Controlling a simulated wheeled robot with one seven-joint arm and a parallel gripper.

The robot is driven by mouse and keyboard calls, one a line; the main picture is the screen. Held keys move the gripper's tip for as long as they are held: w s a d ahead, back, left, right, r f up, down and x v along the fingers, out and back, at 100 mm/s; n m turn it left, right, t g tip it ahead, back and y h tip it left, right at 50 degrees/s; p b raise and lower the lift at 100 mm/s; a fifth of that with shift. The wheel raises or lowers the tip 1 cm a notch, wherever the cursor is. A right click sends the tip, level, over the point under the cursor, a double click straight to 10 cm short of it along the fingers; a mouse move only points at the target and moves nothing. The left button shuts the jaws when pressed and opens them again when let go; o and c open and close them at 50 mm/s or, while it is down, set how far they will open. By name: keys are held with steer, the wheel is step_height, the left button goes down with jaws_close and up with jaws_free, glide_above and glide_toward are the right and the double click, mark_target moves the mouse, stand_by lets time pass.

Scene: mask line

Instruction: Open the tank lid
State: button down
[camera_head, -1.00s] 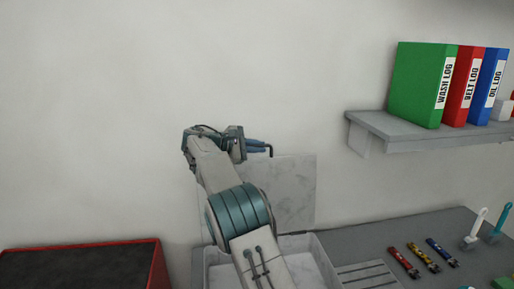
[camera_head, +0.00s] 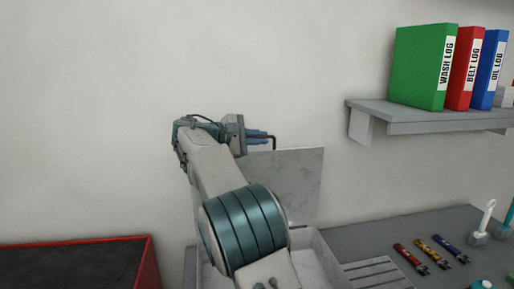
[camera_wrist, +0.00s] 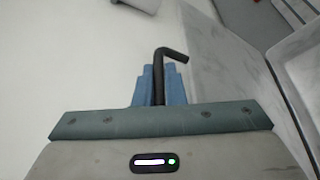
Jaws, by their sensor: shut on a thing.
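The tank lid (camera_head: 297,185) is a pale marbled panel standing upright, raised at the back of the matching tank (camera_head: 322,262). My arm hides its left part and much of the tank. My gripper (camera_head: 262,136), with blue fingers, is just above the lid's top edge at its left. It is shut on a black hooked rod, whose bent end (camera_head: 274,141) points down. In the wrist view the rod (camera_wrist: 159,75) sticks out between my fingers (camera_wrist: 158,88), with the lid (camera_wrist: 215,60) to its right. Whether rod and lid touch is unclear.
A grey counter (camera_head: 380,235) right of the tank holds red, yellow and blue small items (camera_head: 433,253) and upright tools (camera_head: 484,218). A shelf (camera_head: 420,115) with binders is on the wall at right. A red-edged dark surface (camera_head: 75,265) is at lower left.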

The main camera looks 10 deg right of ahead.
steer(key=shift+s, duration=0.45)
steer(key=c, duration=1.5)
jaws_free()
steer(key=b+v, duration=0.1)
steer(key=v, duration=1.3)
steer(key=shift+f, duration=0.2)
